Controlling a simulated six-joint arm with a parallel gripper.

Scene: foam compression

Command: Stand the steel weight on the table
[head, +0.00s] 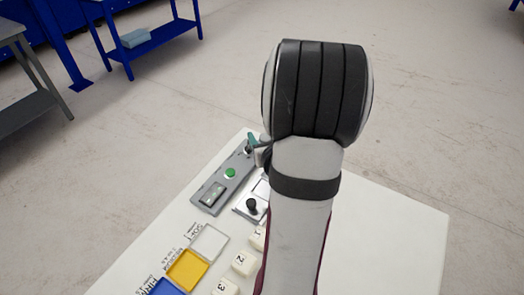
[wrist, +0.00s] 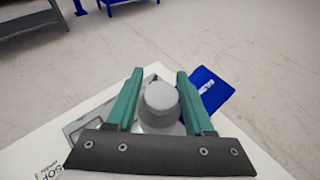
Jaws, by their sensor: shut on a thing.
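The steel weight (wrist: 160,98) is a grey, rounded piece between the two teal fingers of my gripper (wrist: 158,76) in the wrist view. My gripper is shut on it. A wider grey part shows below its round top. The view does not show whether its underside touches the table (wrist: 100,97). In the head view my arm hides the weight and most of my gripper; only a bit of teal finger shows beside the arm. The white table (head: 400,225) also shows there.
A grey panel with a green button (head: 230,173) and a black knob (head: 252,205) lie left of my arm. White (head: 209,241), yellow (head: 187,269) and blue (head: 163,288) squares and numbered white cubes (head: 243,264) are nearer. A blue piece (wrist: 211,88) lies right of my fingers.

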